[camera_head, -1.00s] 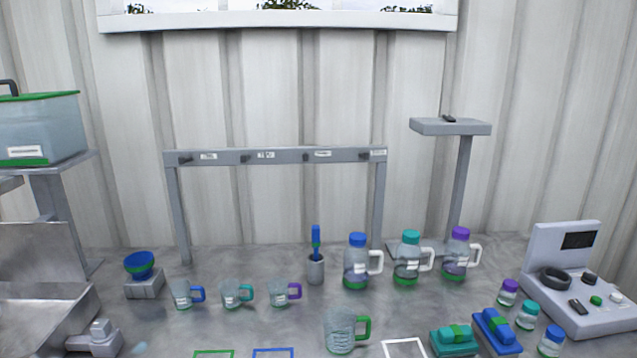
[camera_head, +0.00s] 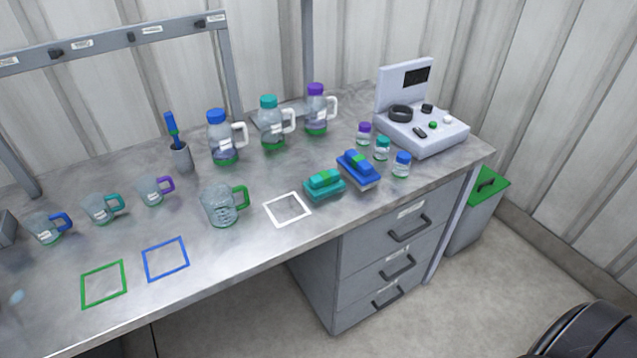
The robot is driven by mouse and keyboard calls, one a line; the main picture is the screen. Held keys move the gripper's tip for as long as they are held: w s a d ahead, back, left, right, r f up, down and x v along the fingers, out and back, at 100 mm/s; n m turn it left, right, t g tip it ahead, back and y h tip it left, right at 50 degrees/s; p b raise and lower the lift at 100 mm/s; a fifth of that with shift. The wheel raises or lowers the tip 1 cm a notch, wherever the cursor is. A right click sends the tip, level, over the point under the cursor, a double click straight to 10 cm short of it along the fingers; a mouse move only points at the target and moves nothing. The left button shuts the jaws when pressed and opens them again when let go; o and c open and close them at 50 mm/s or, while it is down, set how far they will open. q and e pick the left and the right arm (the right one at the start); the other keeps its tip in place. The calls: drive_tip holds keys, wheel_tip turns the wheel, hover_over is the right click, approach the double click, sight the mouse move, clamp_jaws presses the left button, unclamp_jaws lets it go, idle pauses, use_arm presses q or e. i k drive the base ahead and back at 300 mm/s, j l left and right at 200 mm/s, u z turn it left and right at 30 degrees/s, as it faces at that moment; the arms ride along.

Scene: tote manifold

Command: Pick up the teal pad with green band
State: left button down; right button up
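The teal pad with the green band (camera_head: 323,185) lies on the metal bench, right of the white square outline and near the bench's front edge. A blue pad with a green band (camera_head: 359,168) lies just to its right and a little behind it. Neither of my grippers shows in this view. A dark rounded shape at the bottom right corner may be part of my own body.
A clear mug with green handle (camera_head: 222,205) stands left of the white outline (camera_head: 287,209). Small jars (camera_head: 401,165) and a white console (camera_head: 423,125) stand to the right. Handled bottles (camera_head: 270,124) stand behind. Drawers (camera_head: 394,250) are below the bench.

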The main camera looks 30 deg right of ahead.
sight(324, 184)
drive_tip(key=u, duration=0.3)
drive_tip(key=l+u, duration=0.4)
drive_tip(key=l, duration=0.15)
drive_tip(key=k+l+u, duration=0.15)
drive_tip(key=l+u, duration=0.25)
drive_tip(key=l, duration=0.15)
